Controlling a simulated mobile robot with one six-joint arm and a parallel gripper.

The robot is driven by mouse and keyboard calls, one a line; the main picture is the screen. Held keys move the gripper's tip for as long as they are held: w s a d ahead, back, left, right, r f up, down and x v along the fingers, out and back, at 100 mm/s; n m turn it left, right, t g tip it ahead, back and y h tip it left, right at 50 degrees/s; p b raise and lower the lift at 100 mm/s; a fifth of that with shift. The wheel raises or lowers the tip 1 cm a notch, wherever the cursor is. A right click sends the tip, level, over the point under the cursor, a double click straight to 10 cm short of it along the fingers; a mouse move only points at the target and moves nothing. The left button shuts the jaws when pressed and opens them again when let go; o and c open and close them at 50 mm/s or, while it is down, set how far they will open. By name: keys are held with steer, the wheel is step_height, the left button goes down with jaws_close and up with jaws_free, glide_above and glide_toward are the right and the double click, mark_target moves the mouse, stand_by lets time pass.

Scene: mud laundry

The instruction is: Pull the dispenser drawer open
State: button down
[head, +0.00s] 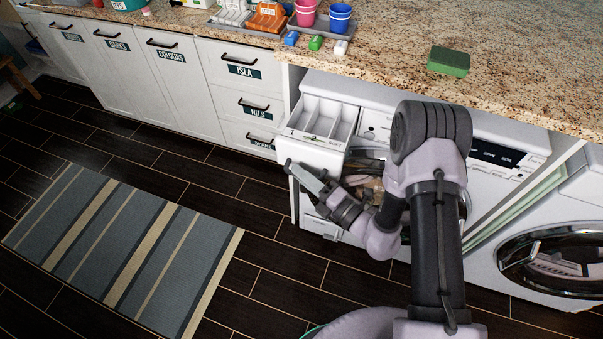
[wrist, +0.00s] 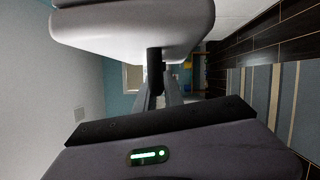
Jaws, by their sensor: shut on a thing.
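The dispenser drawer (head: 322,121) is white with several open compartments and stands out from the upper left of the white washing machine (head: 376,116) in the head view. My gripper (head: 291,167) reaches in from the right, its fingertips at the drawer's front face. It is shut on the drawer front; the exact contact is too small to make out. In the wrist view my gripper's grey body parts fill the middle and the narrow fingers (wrist: 165,92) show between them. The drawer cannot be clearly told there.
A granite counter (head: 520,60) overhangs the machine, with a green sponge (head: 448,61) on it. White cabinets (head: 180,85) with black handles stand on the left. A second round-door machine (head: 555,262) is at right. A striped rug (head: 120,250) lies on the open dark floor.

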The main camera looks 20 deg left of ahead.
steer(key=shift+w, duration=0.15)
steer(key=c, duration=1.5)
jaws_free()
steer(key=shift+o, duration=0.2)
steer(key=p+v, duration=0.2)
steer(key=v, duration=1.5)
steer(key=shift+d+p, duration=0.25)
steer(key=shift+p, duration=0.1)
